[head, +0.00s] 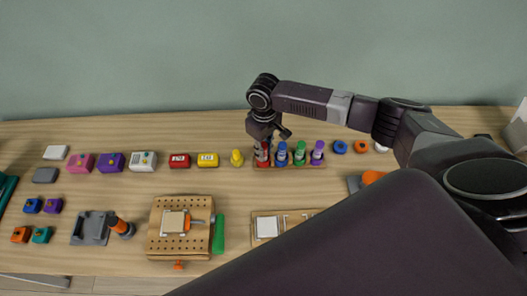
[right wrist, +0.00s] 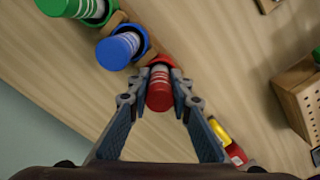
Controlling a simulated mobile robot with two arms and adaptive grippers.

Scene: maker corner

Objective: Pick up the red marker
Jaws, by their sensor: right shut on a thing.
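The red marker (right wrist: 159,98) shows between the two fingers of my right gripper (right wrist: 161,80) in the right wrist view, its red end toward the camera. The fingers press on it from both sides. A red ring (right wrist: 163,61) lies just beyond the marker; I cannot tell whether the marker is clear of it. In the head view my right gripper (head: 262,144) points down over the red marker (head: 262,157), at the left of the marker row, and partly hides it. My left gripper is not in view.
Blue (head: 281,154), green (head: 299,154) and purple (head: 317,153) markers stand upright close to the right. A yellow piece (head: 237,158) stands close to the left. A pegboard block (head: 160,244) lies nearer the front. My own arm hides the table's front right.

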